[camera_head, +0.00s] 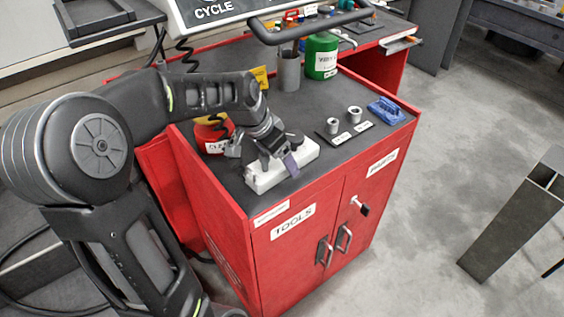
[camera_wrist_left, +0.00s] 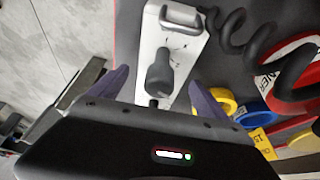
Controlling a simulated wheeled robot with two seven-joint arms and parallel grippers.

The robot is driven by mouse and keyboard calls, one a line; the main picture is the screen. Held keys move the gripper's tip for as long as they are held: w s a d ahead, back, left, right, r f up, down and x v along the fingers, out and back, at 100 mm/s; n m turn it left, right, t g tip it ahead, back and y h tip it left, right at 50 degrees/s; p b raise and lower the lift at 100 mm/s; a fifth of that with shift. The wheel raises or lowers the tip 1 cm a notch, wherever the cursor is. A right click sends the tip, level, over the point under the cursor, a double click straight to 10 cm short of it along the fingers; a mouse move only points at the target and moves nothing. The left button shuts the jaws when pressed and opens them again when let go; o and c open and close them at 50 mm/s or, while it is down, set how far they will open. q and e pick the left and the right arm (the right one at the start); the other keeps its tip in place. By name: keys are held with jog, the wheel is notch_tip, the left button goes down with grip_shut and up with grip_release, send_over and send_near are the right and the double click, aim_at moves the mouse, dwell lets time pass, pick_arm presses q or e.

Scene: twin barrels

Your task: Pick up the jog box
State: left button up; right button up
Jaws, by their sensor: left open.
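The jog box (camera_head: 262,182) is a white box lying on the dark top of the red tool cabinet, near its front left edge. My left gripper (camera_head: 278,162) is right over it and hides its middle. In the left wrist view the jog box (camera_wrist_left: 176,36) shows a dark knob and a grey handle at its far end, with a black coiled cable beside it. There my left gripper (camera_wrist_left: 158,80) is open, with one purple finger on each side of the box. I cannot tell whether the fingers touch it. My right gripper is not in view.
The red cabinet (camera_head: 285,260) also bears a dark plate with two grey rings (camera_head: 343,118), a blue item (camera_head: 386,110), a green container (camera_head: 321,56), a grey cup (camera_head: 289,72) and a red round item (camera_head: 212,132) left of the box. The floor at right is mostly clear.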

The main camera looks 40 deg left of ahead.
pick_arm(q)
jog(key=shift+c, duration=0.2)
grip_shut()
dwell(0.6)
jog(key=shift+r, duration=0.1)
